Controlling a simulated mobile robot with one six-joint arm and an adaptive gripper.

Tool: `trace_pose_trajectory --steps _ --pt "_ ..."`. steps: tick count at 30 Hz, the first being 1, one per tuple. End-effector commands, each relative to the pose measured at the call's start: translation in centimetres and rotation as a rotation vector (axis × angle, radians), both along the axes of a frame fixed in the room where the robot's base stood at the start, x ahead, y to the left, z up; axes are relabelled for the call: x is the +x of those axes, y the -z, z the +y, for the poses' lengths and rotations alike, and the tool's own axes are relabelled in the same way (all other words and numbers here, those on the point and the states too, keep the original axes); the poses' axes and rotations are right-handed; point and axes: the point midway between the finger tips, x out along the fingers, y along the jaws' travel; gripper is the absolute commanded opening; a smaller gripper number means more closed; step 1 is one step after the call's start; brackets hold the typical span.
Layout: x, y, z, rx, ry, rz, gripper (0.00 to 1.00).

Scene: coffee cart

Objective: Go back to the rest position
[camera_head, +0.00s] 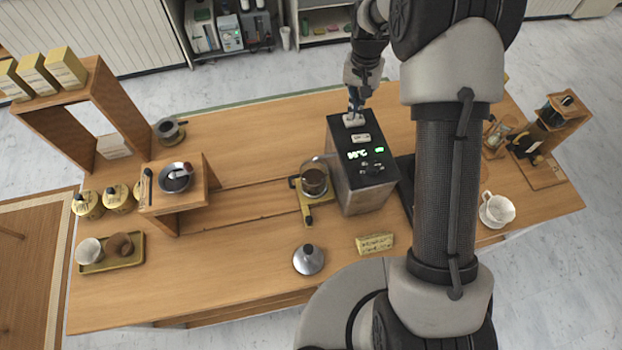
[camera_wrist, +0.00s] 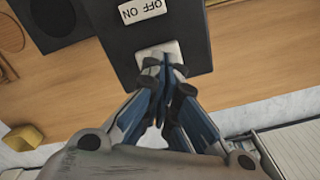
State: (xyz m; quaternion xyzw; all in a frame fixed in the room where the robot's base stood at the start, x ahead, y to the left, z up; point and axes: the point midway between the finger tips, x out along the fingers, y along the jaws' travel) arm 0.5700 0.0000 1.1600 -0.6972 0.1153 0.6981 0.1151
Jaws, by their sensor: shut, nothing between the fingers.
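My gripper (camera_head: 355,101) is at the back top edge of the dark coffee machine (camera_head: 345,146) in the head view. In the wrist view my gripper (camera_wrist: 168,75) is shut, with its fingertips over or against a pale switch (camera_wrist: 150,52) on the machine's top. I cannot tell whether they touch it. A glass carafe with dark liquid (camera_head: 314,181) stands just left of the machine.
A wooden stand with a bowl (camera_head: 176,178) and a tray with cups (camera_head: 112,266) are at left. A white cup (camera_head: 496,210) is at right.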

Motion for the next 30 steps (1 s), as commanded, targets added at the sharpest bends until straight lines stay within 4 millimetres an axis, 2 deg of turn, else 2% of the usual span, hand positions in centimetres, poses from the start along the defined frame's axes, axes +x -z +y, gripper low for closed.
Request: trace_pose_trajectory --steps 12,25,30 --pt "0.1 -4.4 0.0 0.0 0.0 -0.002 0.0" --pt "-0.1 -4.8 0.0 0.0 -0.002 -0.005 0.0" --pt "-1.6 -6.9 0.0 -0.001 -0.026 -0.04 0.0"
